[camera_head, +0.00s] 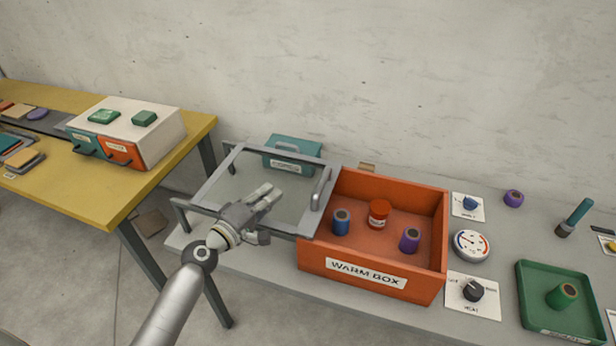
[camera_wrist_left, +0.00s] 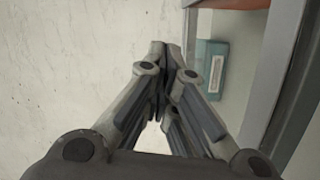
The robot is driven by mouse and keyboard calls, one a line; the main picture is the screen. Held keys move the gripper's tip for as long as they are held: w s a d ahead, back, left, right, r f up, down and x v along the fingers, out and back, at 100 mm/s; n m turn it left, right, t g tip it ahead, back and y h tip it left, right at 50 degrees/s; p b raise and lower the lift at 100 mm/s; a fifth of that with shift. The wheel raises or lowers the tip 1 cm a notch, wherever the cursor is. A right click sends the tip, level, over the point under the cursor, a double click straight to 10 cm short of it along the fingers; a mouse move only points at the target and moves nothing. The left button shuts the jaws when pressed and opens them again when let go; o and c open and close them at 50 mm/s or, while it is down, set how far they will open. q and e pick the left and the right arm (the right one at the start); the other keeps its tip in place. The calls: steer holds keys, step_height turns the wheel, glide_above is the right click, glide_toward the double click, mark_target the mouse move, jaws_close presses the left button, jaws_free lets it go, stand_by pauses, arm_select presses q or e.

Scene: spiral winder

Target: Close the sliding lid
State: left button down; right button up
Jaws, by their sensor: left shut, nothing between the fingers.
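The sliding lid (camera_head: 250,185) is a clear panel in a grey frame. It sits to the left of the orange warm box (camera_head: 375,275), leaving the box largely uncovered. A grey bar handle (camera_head: 321,188) stands on the lid's right end. My left gripper (camera_head: 274,192) is shut and empty, and in the head view it appears over the lid, left of the handle. I cannot tell whether it touches the lid. In the left wrist view the closed fingers (camera_wrist_left: 166,50) show beside the lid's grey frame (camera_wrist_left: 272,90). My right gripper is not in view.
Blue, red and purple items (camera_head: 379,214) stand inside the box. A teal container (camera_head: 292,150) is behind the lid. A gauge (camera_head: 471,245), a heat knob (camera_head: 473,290) and a green tray (camera_head: 530,318) are at right. A yellow table (camera_head: 100,205) stands at left.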

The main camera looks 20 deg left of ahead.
arm_select(q)
glide_above(304, 197)
steer(key=a, duration=0.4)
steer(key=shift+f+p, duration=0.1)
steer(key=shift+p, duration=0.35)
steer(key=d, duration=0.2)
steer(key=d+p, duration=0.1)
steer(key=shift+w+f, duration=0.15)
steer(key=shift+f, duration=0.1)
steer(key=shift+d+f, duration=0.1)
steer(key=shift+d, duration=0.4)
steer(key=shift+f, duration=0.1)
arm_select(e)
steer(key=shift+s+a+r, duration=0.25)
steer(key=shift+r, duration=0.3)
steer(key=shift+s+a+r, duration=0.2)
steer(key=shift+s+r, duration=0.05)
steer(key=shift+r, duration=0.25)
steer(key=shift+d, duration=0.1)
